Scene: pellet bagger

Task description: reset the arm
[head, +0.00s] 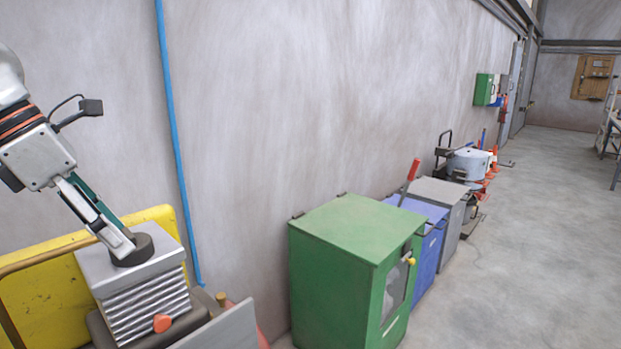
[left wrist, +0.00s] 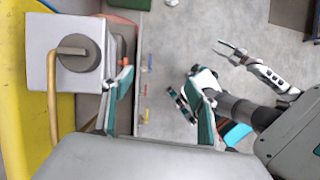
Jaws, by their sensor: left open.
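My left gripper (head: 119,241) comes in from the left in the head view, with its fingertips by the dark round knob (head: 140,248) on top of a grey box with a ribbed front (head: 147,303). In the left wrist view my left gripper (left wrist: 160,78) has its teal-padded fingers wide apart, with nothing held between them. There the knob (left wrist: 78,52) lies left of both fingers, not between them. I cannot tell whether a finger touches it. My right gripper (left wrist: 228,48) shows small in the left wrist view; its jaw state is unclear. It is outside the head view.
A yellow panel (head: 45,295) stands behind the grey box. A green cabinet (head: 340,245), a blue bin (head: 430,250) and a grey bin (head: 437,192) line the wall. A blue pipe (head: 176,140) runs down the wall. The floor (head: 540,250) at right is clear.

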